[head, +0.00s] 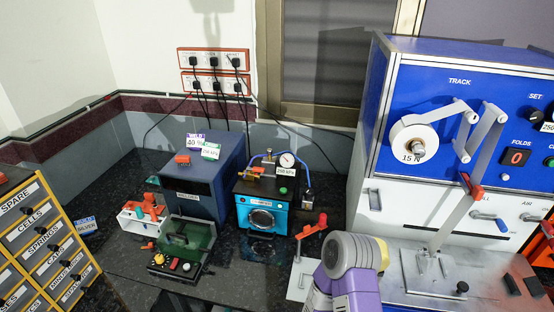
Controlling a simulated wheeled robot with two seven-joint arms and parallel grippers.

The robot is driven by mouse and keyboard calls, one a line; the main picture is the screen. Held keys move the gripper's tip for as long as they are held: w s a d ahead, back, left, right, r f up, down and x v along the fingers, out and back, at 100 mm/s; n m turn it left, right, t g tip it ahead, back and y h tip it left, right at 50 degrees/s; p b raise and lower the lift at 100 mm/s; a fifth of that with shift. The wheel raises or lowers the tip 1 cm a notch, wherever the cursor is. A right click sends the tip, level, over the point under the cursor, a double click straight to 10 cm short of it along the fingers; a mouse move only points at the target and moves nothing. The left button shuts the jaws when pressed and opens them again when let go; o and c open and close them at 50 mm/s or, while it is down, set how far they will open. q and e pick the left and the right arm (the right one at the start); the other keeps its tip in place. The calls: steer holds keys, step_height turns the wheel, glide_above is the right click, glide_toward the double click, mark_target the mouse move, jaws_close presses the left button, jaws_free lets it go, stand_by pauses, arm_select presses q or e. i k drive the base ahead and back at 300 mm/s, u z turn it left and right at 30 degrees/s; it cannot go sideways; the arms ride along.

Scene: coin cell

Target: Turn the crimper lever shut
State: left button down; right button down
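A red lever (312,230) with a round knob at its upper right end stands on a slim post over a pale flat base plate (298,280), right of the teal device. It is tilted up to the right. No label shows on it, so I cannot tell for sure that it is the crimper lever. A purple and grey link of my arm covers part of the base plate. Neither gripper can be seen.
A teal device (264,212) with a gauge and a dark blue box (203,182) stand at the back. A green device (186,242) is in front of the box. A yellow drawer cabinet (42,240) is left; a large blue and white machine (378,130) is right.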

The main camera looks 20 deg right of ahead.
mark_target(259, 169)
steer(key=z, duration=0.3)
steer(key=i, duration=0.4)
steer(key=z, duration=1.3)
steer(key=k, duration=0.4)
steer(key=u, duration=0.95)
steer(key=i, duration=0.35)
steer(key=z, duration=0.05)
